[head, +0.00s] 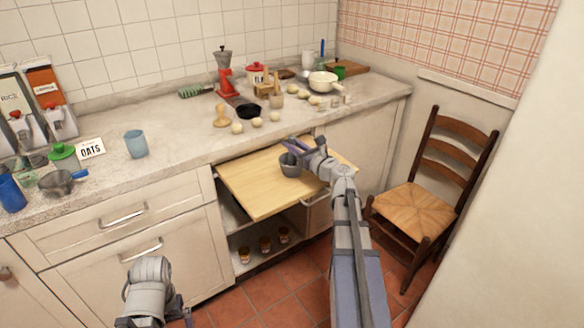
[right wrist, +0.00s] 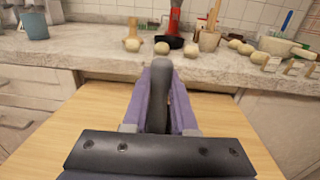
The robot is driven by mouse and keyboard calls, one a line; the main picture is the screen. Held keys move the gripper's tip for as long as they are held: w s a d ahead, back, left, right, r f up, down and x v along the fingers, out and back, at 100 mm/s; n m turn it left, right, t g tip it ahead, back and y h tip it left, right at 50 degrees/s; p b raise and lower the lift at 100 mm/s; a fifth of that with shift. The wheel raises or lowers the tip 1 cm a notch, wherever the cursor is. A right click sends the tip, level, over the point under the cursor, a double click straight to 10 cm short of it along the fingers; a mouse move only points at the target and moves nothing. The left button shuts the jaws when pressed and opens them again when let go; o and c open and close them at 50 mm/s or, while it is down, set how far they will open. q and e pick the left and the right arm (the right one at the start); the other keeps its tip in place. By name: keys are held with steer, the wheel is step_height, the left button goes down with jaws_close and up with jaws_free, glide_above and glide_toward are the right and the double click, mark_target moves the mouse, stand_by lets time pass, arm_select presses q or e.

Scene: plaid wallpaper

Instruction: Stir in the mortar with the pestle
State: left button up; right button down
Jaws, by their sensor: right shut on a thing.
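The grey mortar (head: 290,168) stands on the wooden pull-out board (head: 250,196) below the counter. My right gripper (head: 303,150) is just above the mortar's rim, on its right side. In the right wrist view its fingers (right wrist: 172,84) are shut on a dark grey pestle (right wrist: 180,98), whose rounded top shows between them. The pestle's lower end and the inside of the mortar are hidden, so I cannot tell whether they touch. My left arm shows at the bottom left of the head view; its gripper (head: 184,318) is mostly cut off by the frame edge.
The counter behind holds a red grinder (head: 224,80), a black bowl (head: 248,110), pale round items (head: 237,127), a white pan (head: 323,82) and a blue cup (head: 136,144). A wooden chair (head: 425,200) stands at the right. Small jars (head: 265,244) sit on a shelf below the board.

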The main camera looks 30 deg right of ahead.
steer(key=shift+r+p, duration=3.85)
steer(key=shift+r, duration=0.15)
